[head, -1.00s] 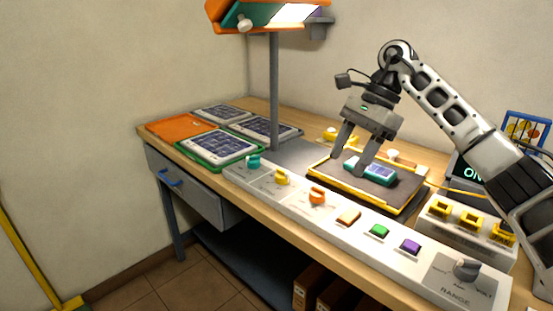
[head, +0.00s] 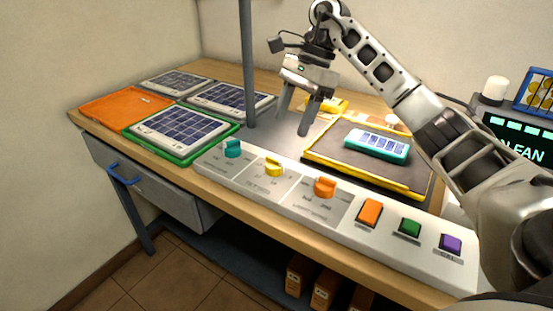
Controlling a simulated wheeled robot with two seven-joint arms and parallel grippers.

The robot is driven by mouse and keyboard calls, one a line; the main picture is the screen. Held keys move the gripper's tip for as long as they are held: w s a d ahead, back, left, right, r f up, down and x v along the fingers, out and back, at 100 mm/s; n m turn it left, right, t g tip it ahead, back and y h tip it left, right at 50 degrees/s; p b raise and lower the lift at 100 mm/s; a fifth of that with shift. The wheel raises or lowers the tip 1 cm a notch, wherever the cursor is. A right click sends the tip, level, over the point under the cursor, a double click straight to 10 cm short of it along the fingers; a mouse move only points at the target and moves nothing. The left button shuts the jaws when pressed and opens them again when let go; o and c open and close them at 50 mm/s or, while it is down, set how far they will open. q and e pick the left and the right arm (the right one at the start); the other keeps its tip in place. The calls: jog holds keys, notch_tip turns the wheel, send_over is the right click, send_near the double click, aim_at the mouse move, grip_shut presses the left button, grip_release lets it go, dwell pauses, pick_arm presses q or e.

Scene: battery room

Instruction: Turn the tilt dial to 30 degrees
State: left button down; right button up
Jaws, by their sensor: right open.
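Three dials stand on the sloped light-grey control strip (head: 345,231) along the bench front: a teal dial (head: 233,148), a yellow dial (head: 275,166) and an orange dial (head: 325,187). Their printed labels are too small to read, so I cannot tell which one is the tilt dial or its exact setting. My right gripper (head: 292,124) is open and empty, fingers pointing down. It hangs behind the dials, above the bench near the left edge of the dark mat, apart from every dial. My left gripper is out of view.
A teal-framed cell panel (head: 377,144) lies on the yellow-edged mat (head: 328,153). A grey post (head: 248,65) rises behind the dials. Several panels and an orange tray (head: 125,106) lie at left. Orange (head: 370,211), green (head: 410,226) and purple (head: 451,242) buttons sit right of the dials.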

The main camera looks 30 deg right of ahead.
aim_at(277, 160)
jog(key=x, duration=0.9)
jog(key=shift+a+f, duration=0.2)
jog(key=shift+f, duration=0.1)
jog(key=shift+c, duration=0.3)
jog(key=c, duration=0.9)
